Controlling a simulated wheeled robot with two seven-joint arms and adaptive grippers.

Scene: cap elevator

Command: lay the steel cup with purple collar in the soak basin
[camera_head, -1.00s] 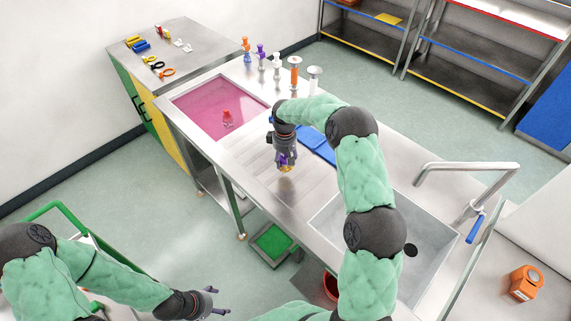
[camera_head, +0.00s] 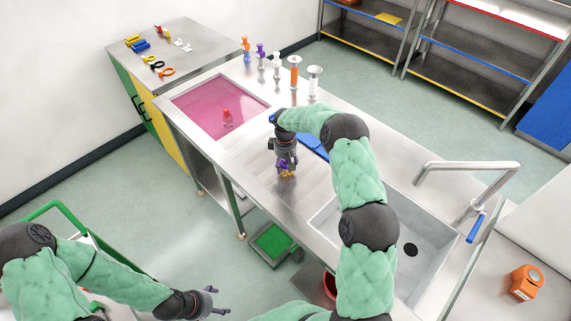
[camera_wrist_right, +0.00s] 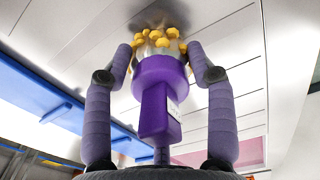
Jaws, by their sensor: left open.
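The steel cup with purple collar (camera_wrist_right: 160,75) is between the fingers of my right gripper (camera_wrist_right: 162,62) in the right wrist view. Its yellow knobs and shiny cup end point away from the palm, and the fingertips press on its sides. In the head view my right gripper (camera_head: 286,168) holds it low over the ribbed steel counter; I cannot tell whether it touches. The soak basin (camera_head: 180,104), filled with pink liquid, is further left and back. My left gripper (camera_head: 210,303) is open and empty at the bottom left, away from the counter.
Several coloured-collar pieces (camera_head: 278,66) stand in a row along the counter's back edge. An empty sink (camera_head: 415,235) with a tap (camera_head: 465,170) is at the right. A side table (camera_head: 200,50) holds small tools.

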